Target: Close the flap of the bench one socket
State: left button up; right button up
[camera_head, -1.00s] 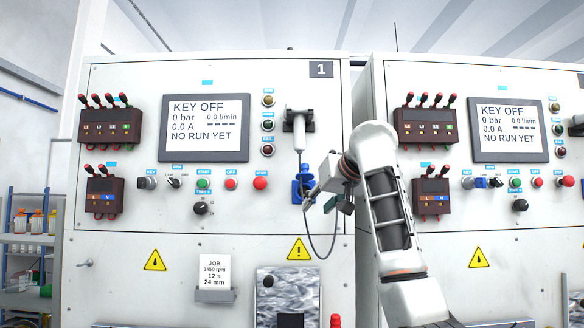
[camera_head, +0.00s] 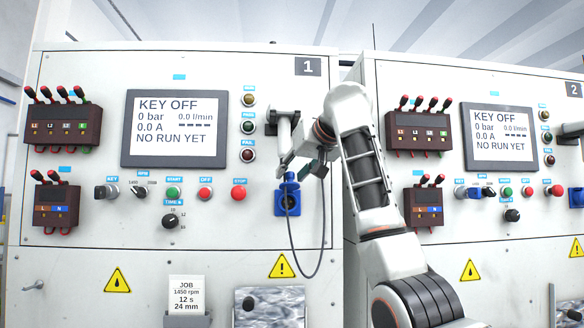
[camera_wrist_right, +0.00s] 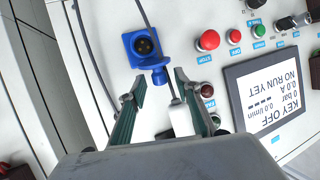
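The bench one socket (camera_head: 288,203) is a blue square inlet low on the right of bench one's panel. Its blue flap (camera_head: 289,178) stands raised above the opening. In the right wrist view, which is turned over, the socket (camera_wrist_right: 145,44) shows its dark round face with pins uncovered, and the flap (camera_wrist_right: 154,68) sticks out below it. My right gripper (camera_head: 300,168) is just above the socket, by the flap. In the wrist view its green-grey fingers (camera_wrist_right: 160,78) are apart, with the flap near their tips; contact is unclear. My left gripper is not in view.
A white cylindrical plug (camera_wrist_right: 181,119) hangs from a dark holder (camera_head: 283,122) above the socket, and its cable (camera_head: 318,262) loops down past the socket. The red stop button (camera_head: 239,194) is left of the socket. Bench two (camera_head: 460,220) stands at right.

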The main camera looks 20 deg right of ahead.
jog(key=shift+w, duration=0.2)
jog(key=shift+f, duration=0.1)
grip_shut()
